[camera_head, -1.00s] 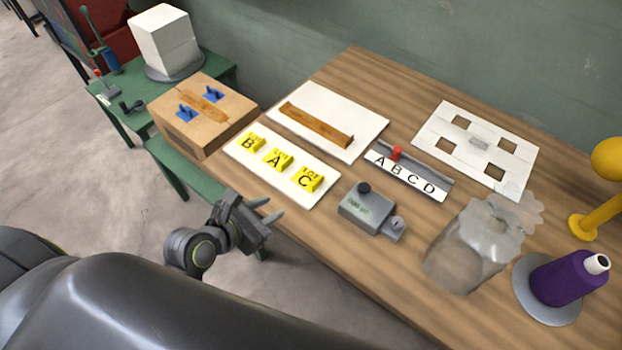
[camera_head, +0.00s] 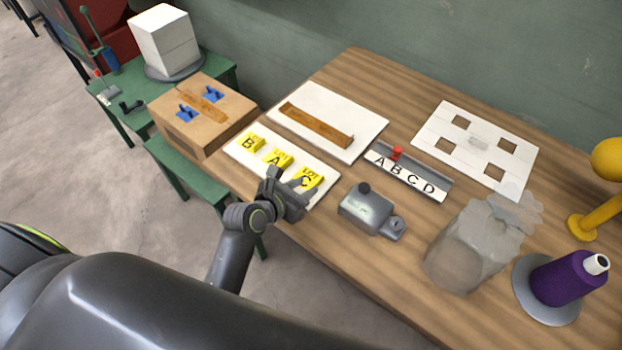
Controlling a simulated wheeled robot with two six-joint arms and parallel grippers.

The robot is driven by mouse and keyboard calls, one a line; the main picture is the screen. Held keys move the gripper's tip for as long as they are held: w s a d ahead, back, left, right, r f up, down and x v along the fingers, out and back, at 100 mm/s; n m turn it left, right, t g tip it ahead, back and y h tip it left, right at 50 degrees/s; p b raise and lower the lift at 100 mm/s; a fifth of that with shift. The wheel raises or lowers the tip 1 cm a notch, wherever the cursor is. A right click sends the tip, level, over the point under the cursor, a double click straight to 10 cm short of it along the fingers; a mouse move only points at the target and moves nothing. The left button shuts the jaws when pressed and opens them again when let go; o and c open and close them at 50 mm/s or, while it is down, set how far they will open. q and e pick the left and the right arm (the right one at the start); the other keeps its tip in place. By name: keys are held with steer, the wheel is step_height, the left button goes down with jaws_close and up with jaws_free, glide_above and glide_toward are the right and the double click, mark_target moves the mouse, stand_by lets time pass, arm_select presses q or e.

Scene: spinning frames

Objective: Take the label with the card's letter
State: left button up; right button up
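Three yellow lot labels lie in a row on a white card: B (camera_head: 249,141), A (camera_head: 276,159) and C (camera_head: 308,179). The white card (camera_head: 325,193) lies at the table's front left edge. A grey holder with a white strip (camera_head: 408,178) reads A B C D, and a red slider (camera_head: 397,152) sits on it near A and B. My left gripper (camera_head: 298,184) is over the front edge beside labels A and C, covering part of them. Its fingers look apart, with nothing between them. Whether it touches a label cannot be told. My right gripper is out of view.
A small grey device (camera_head: 368,210) stands right of the labels. A clear bag (camera_head: 466,245), a purple thread cone (camera_head: 568,277) and a yellow lamp (camera_head: 598,195) stand right. A cardboard box (camera_head: 203,115) is at left. A white board with a brown strip (camera_head: 357,115) lies behind.

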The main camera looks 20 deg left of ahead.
mark_target(315, 182)
arm_select(q)
steer(key=shift+x, duration=2.65)
jaws_close()
